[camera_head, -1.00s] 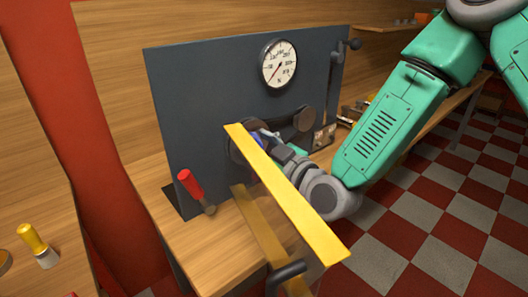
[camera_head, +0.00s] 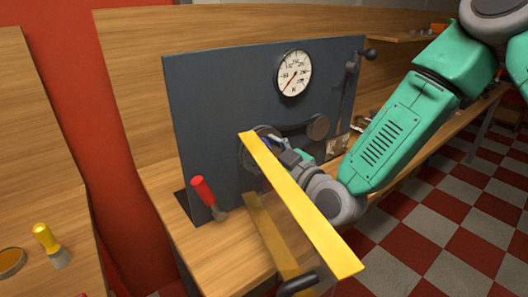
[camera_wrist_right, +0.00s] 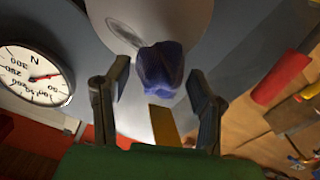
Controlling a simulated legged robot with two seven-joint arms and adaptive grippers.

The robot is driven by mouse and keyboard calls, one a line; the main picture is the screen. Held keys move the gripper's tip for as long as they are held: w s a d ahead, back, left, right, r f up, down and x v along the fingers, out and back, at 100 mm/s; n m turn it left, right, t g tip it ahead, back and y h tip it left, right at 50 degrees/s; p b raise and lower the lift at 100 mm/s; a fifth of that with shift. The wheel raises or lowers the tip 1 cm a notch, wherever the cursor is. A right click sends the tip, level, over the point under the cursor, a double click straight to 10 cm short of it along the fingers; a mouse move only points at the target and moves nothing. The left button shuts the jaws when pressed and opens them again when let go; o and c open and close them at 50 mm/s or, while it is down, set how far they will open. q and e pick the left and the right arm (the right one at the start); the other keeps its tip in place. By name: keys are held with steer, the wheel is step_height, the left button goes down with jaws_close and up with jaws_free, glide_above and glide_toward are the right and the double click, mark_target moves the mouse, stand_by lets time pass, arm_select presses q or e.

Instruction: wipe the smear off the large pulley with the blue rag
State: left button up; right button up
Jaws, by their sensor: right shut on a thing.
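The large pulley (camera_head: 246,154) is a dark disc on the upright panel, partly hidden behind a yellow bar in the head view. In the right wrist view its face shows as a pale grey disc (camera_wrist_right: 112,30). The blue rag (camera_wrist_right: 158,68) is a bunched dark-blue lump between the fingers of my right gripper (camera_wrist_right: 157,82), which is shut on it. The rag overlaps the pulley face; whether they touch is unclear. In the head view my right gripper (camera_head: 282,152) is at the pulley, partly behind the bar. My left gripper is not in view.
The yellow bar (camera_head: 305,208) crosses in front of the pulley. A smaller pulley (camera_head: 318,127) and a round gauge (camera_head: 294,73) are on the dark panel (camera_head: 225,100). A red-handled lever (camera_head: 205,193) stands at the panel's lower left. A yellow-handled tool (camera_head: 46,238) is farther left.

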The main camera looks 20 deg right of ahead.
mark_target(269, 154)
steer(key=shift+x, duration=0.85)
steer(key=shift+w+d, duration=0.4)
steer(key=shift+d, duration=0.8)
steer(key=shift+w+d, duration=0.45)
steer(key=shift+d, duration=0.75)
steer(key=shift+w+d, duration=0.4)
steer(key=shift+d, duration=0.8)
steer(key=shift+c, duration=0.2)
steer(key=shift+s+a+r+b, duration=0.1)
steer(key=shift+s+a, duration=0.3)
steer(key=shift+a, duration=0.85)
steer(key=shift+s+a+f+b, duration=0.15)
steer(key=shift+s+a, duration=0.3)
steer(key=shift+a, duration=0.8)
steer(key=shift+s+a+r+b, duration=0.15)
steer(key=shift+s+a, duration=0.25)
steer(key=shift+a, duration=0.85)
steer(key=shift+d, duration=0.1)
steer(key=shift+s+d, duration=0.1)
steer(key=shift+s, duration=0.15)
steer(key=shift+v, duration=2.75)
